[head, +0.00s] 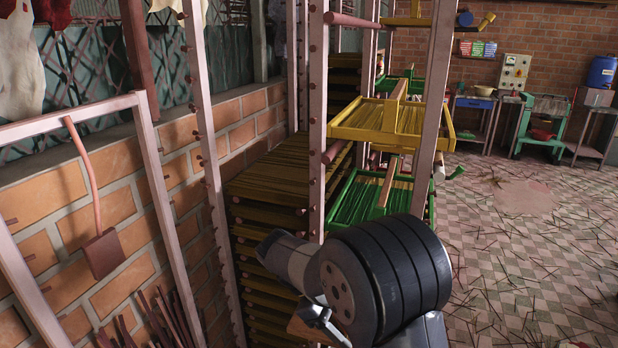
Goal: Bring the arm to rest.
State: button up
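My arm (385,278) shows at the bottom centre, a thick black ribbed joint with a grey link pointing up and left. It is folded close in front of the rack. A small shiny metal part (320,316) shows at the joint's lower left and may belong to my gripper; I cannot make out two fingertips. A brown piece (303,330) shows beside it, and I cannot tell whether it is held or lies behind. The lower part of the arm is cut off by the frame's edge.
A tall pink rack (314,120) with stacked trays of sticks stands just behind my arm. Yellow (377,136) and green (340,218) trays jut out from it. A brick wall is at left. Tiled floor (540,250) with scattered sticks is open at right.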

jog(key=w+d+n+t+h, duration=0.2)
jog(key=w+d+n+t, duration=0.6)
jog(key=n+t, duration=0.5)
jog(key=shift+t, duration=0.5)
jog(key=shift+f, duration=0.1)
dwell(0.5)
